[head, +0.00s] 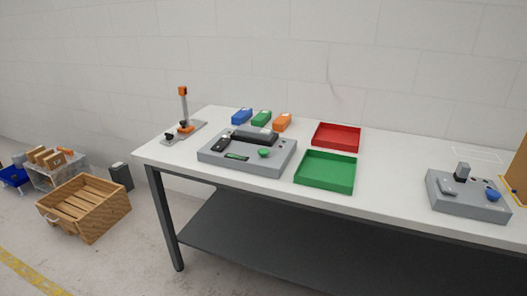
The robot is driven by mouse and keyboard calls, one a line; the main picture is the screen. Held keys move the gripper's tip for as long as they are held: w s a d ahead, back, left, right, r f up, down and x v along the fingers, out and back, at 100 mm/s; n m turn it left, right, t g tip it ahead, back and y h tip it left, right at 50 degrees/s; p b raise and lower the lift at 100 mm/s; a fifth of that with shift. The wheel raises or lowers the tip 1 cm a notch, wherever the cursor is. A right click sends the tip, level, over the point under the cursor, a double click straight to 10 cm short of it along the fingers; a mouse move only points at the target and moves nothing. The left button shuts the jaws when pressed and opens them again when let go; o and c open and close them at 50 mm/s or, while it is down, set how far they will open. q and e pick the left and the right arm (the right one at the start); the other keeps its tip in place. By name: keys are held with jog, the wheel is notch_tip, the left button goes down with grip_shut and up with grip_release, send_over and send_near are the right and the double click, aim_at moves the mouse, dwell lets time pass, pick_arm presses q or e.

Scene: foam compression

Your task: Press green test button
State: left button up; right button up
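A green button (264,153) sits on top of a grey test device (272,164) on the white table. The device also carries a black bar-like part (256,136), a dark handheld-looking piece (222,142) and a small green display (237,156). The button stands clear, with nothing over it. Neither of my grippers shows in the head view.
On the white table (389,174) are a green tray (326,185), a red tray (337,147), blue (242,116), green (261,118) and orange (282,122) blocks, an orange-handled stand (184,107) and another grey device (467,207). A wooden crate (84,216) is on the floor.

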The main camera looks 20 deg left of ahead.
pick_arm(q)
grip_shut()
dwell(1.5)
